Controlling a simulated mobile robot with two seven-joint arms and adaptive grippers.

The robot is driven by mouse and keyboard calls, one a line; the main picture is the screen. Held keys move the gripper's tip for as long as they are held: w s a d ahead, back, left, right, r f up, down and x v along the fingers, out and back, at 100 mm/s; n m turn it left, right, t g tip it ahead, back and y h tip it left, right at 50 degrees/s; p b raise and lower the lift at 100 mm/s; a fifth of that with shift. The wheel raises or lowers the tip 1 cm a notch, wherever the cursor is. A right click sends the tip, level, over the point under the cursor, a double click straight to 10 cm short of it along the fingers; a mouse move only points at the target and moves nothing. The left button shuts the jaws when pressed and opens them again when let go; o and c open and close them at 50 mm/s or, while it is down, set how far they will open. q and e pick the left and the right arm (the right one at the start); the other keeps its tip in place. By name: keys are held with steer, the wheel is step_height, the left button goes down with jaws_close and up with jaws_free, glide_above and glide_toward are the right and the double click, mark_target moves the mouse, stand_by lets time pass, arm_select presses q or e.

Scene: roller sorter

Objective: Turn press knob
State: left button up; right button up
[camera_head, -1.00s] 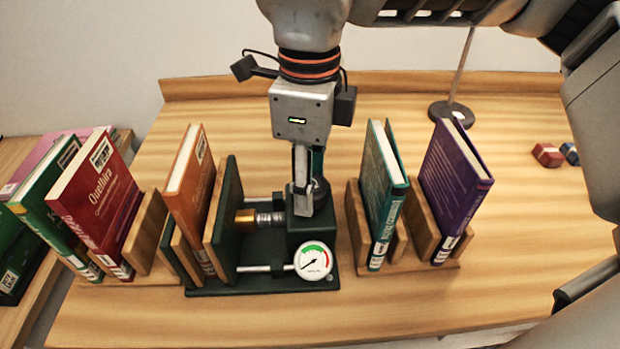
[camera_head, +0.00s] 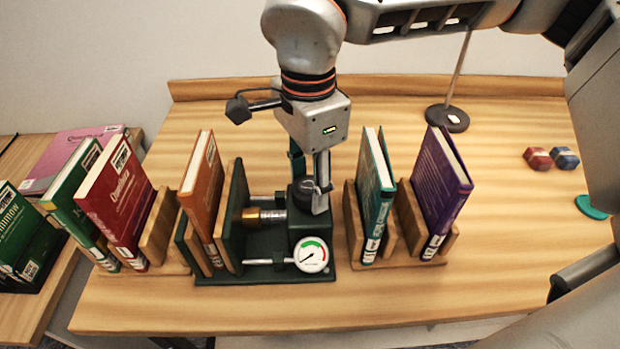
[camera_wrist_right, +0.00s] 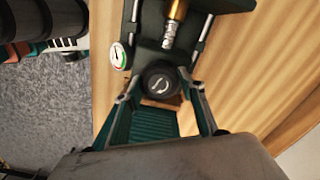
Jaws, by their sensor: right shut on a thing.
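The book press (camera_head: 265,277) is dark green and stands on the table with an orange book (camera_head: 203,190) between its boards. Its brass screw (camera_head: 252,215) runs to a block, on which the round black knob (camera_head: 302,191) sits. In the right wrist view the knob (camera_wrist_right: 160,83) shows a pale mark on its top. My right gripper (camera_head: 313,203) comes from above and is shut on the knob, one finger on each side in the wrist view (camera_wrist_right: 161,92). The gauge (camera_head: 311,256) has its needle pointing lower left, outside the green band. My left gripper is not in view.
A teal book (camera_head: 374,190) and a purple book (camera_head: 438,185) stand in wooden holders close to the right. A red book (camera_head: 117,200) stands at the left. A lamp base (camera_head: 447,118) and small red and blue blocks (camera_head: 538,158) lie farther right. The table's front strip is clear.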

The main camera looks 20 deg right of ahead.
mark_target(309, 185)
steer(key=shift+n, duration=0.6)
steer(key=o, duration=1.1)
step_height(309, 185, up, 12)
stand_by(0.4)
